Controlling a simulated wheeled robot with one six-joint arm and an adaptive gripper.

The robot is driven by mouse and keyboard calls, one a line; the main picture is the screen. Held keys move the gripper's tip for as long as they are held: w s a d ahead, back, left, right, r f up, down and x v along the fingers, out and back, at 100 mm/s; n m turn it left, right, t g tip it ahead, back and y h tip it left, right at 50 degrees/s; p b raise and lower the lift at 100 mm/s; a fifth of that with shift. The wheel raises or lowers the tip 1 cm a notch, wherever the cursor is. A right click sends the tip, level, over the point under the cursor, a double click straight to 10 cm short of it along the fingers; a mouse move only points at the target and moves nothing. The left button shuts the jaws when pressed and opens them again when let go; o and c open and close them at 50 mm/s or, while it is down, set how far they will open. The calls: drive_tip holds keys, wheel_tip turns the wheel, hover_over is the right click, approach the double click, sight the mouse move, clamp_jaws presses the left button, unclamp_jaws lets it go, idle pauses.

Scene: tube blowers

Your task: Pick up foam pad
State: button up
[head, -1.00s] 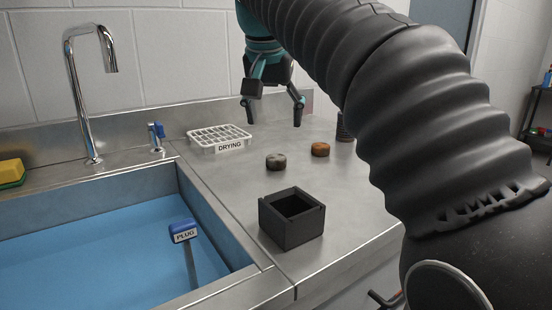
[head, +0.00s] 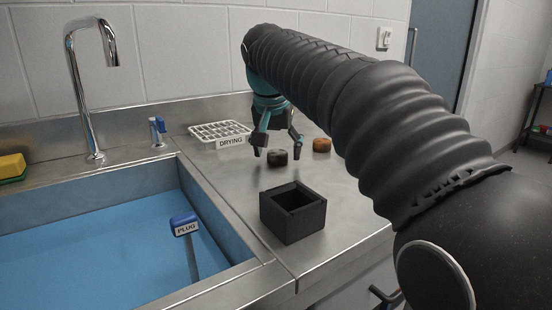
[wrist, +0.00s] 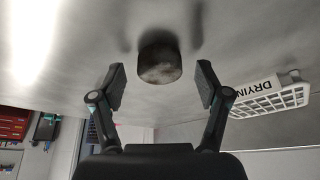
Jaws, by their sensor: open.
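A dark grey, round foam pad (head: 277,157) with paler, brownish blotches lies on the steel counter. An orange-brown pad (head: 321,145) lies a little behind it to the right. My gripper (head: 277,148) is low over the counter at the grey pad, pointing down, fingers open and apart. In the wrist view the grey pad (wrist: 160,64) shows centred between and just beyond the two fingertips of my gripper (wrist: 161,72). Neither finger visibly touches it. The task does not say which pad is meant.
A black open box (head: 292,212) stands in front of the pads. A white rack labelled DRYING (head: 220,131) is behind left; it also shows in the wrist view (wrist: 270,101). The blue-bottomed sink (head: 90,245) with a PLUG handle (head: 184,225) is at left.

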sight(281, 150)
drive_tip(key=c, duration=0.8)
drive_tip(key=shift+c, duration=0.2)
drive_tip(key=shift+r, duration=0.15)
drive_tip(key=r, duration=0.4)
drive_tip(key=shift+s+d+r, duration=0.15)
drive_tip(key=shift+s+d, duration=0.1)
drive_tip(key=shift+s, duration=0.05)
drive_tip(key=s+d+r, duration=0.6)
drive_tip(key=s+d, duration=0.1)
drive_tip(key=d, duration=0.1)
drive_tip(key=shift+s+r, duration=0.2)
